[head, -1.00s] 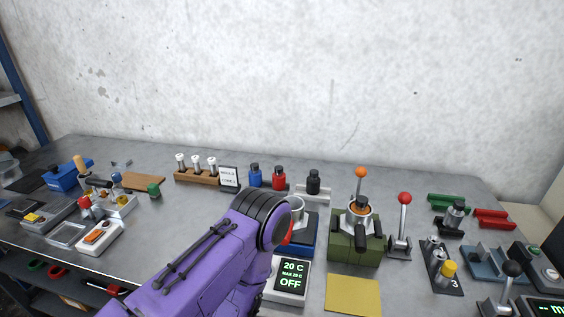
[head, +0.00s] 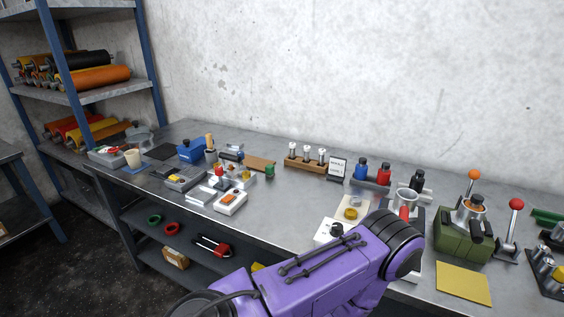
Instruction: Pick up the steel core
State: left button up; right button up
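I cannot pick out a steel core for certain in the head view. Rolls with orange, black and yellow covers (head: 90,78) lie on the rack at the left, some with grey ends showing. Small upright silver-topped pieces (head: 307,153) stand in a wooden block at the back of the bench. A purple arm of mine crosses the bottom of the picture, covering part of the bench front. Neither of my grippers shows.
The steel bench (head: 250,210) carries many small devices. A blue-posted rack (head: 150,65) stands at its left end. A green block with a black handle (head: 461,236) and a yellow pad (head: 463,283) are at the right. Bare bench lies between the left devices and my arm.

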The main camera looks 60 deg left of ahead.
aim_at(307, 149)
jog(key=k, duration=0.5)
jog(key=u, duration=0.85)
